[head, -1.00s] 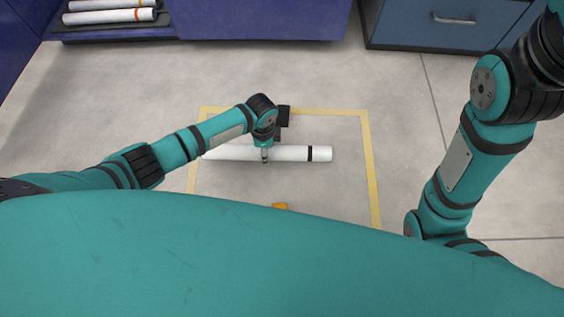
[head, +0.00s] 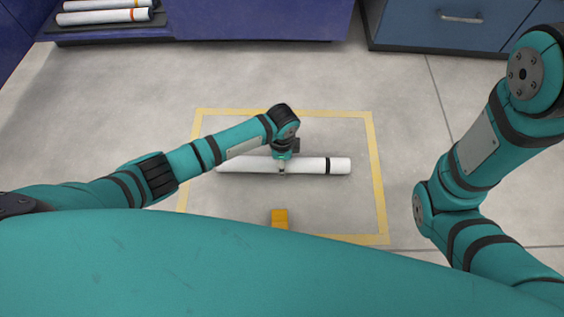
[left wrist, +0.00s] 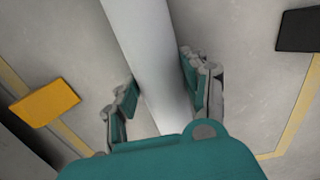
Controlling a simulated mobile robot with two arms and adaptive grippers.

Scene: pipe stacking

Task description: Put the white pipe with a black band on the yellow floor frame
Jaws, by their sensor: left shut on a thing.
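The white pipe with a black band (head: 310,165) lies sideways across the yellow floor frame (head: 380,180) in the head view, within its outline as seen from above. The band is near its right end. My left gripper (head: 282,172) is shut on the pipe near its middle. In the left wrist view the pipe (left wrist: 150,50) runs between the two fingers (left wrist: 160,88). I cannot tell whether the pipe touches the floor. My right gripper is out of view; only my right arm shows at the right.
A dark rack (head: 110,33) holds white pipes with coloured bands at the back left. Blue cabinets (head: 440,20) line the back. Floor right of the frame is clear.

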